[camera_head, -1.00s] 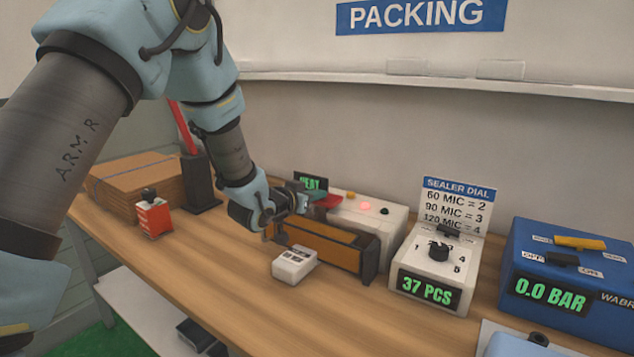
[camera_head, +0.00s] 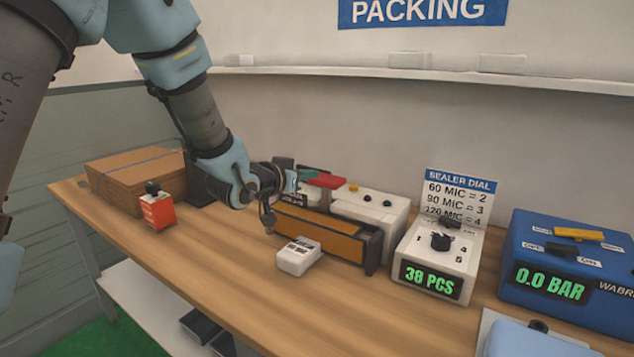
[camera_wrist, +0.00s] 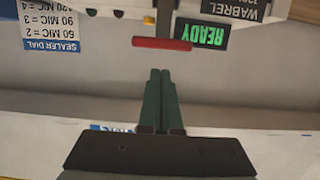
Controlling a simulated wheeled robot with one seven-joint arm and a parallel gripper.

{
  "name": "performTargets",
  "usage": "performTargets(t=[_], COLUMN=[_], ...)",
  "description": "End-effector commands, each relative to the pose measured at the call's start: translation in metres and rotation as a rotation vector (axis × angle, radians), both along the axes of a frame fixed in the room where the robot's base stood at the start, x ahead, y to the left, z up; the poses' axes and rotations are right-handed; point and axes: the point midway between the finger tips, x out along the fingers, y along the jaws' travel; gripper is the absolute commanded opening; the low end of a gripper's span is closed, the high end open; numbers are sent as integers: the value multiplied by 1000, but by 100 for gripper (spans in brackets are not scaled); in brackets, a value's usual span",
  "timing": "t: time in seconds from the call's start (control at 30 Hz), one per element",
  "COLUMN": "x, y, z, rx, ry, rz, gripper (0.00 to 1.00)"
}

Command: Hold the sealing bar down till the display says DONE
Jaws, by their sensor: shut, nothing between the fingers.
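The sealer (camera_head: 372,206) is a white box with a yellow button and two dark round spots on top. The red handle of the sealing bar (camera_head: 328,181) stands raised at its left end; it also shows in the wrist view (camera_wrist: 162,43). In the wrist view the sealer's display (camera_wrist: 202,36) reads READY in green; in the head view my wrist largely hides it. My gripper (camera_head: 310,173) has its green fingers shut and empty beside the handle. In the wrist view a gap shows between the fingertips and the handle; whether they touch is unclear in the head view.
An orange-brown box-like part (camera_head: 318,232) and a small white pack (camera_head: 298,256) lie in front of the sealer. A white dial box (camera_head: 436,262) reads 38 PCS. A blue vacuum unit (camera_head: 567,262) stands right. Flat cardboard (camera_head: 128,176) and a red-white box (camera_head: 157,207) are left.

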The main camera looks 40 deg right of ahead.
Motion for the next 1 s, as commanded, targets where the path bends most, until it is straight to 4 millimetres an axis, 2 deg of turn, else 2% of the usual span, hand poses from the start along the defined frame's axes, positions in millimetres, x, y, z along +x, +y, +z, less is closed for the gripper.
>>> performTargets(t=[0.1, 0.3, 1.0], x=[-5, -10, -8], y=[21, 39, 44], z=[4, 10, 11], rx=[-2, -2, 3], ry=[-1, -2, 0], rz=[2, 1, 8], gripper=[0, 0, 0])
